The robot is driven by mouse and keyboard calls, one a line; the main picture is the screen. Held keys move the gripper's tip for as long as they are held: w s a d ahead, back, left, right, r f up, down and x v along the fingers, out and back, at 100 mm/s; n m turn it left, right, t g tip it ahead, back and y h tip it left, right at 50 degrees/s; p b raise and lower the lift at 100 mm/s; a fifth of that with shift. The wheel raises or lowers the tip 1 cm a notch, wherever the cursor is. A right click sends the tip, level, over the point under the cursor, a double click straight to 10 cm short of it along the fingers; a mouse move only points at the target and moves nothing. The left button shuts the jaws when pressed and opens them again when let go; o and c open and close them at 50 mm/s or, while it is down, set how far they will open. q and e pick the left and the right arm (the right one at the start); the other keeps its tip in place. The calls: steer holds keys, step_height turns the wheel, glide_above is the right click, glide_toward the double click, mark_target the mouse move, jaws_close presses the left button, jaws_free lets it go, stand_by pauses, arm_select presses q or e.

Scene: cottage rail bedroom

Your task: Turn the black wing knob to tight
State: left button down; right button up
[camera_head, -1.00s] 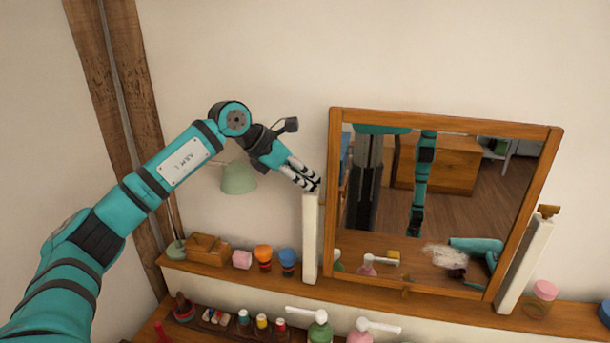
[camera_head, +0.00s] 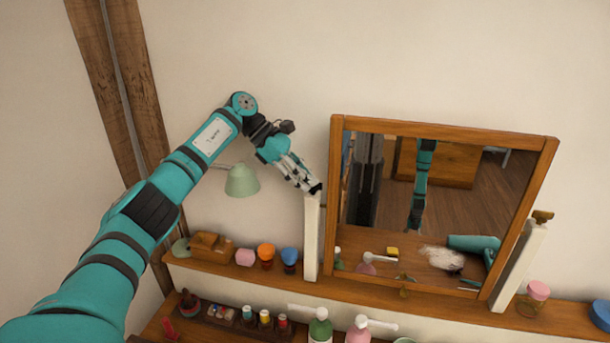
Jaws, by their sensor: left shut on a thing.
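The tilting mirror (camera_head: 340,160) has a wooden frame and stands between two white posts on a shelf. My left gripper (camera_head: 316,188) is at the top of the left white post (camera_head: 312,235), beside the mirror's left edge. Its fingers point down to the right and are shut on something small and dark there. This is at the place of the black wing knob, which the fingertips mostly hide, so its angle cannot be told. A brass-coloured knob (camera_head: 542,216) shows on top of the right post (camera_head: 520,265). My right gripper is not in view.
A green lamp (camera_head: 242,181) hangs left of the gripper. Pump bottles (camera_head: 320,326) stand below. The wall above is clear.

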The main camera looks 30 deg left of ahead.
arm_select(q)
steer(key=shift+f, duration=0.35)
steer(key=c, duration=1.5)
jaws_free()
steer(key=shift+d, duration=0.15)
steer(key=shift+o, duration=0.2)
steer(key=shift+r, duration=0.15)
steer(key=shift+w, duration=0.1)
steer(key=v, duration=1.2)
steer(key=shift+w, duration=0.15)
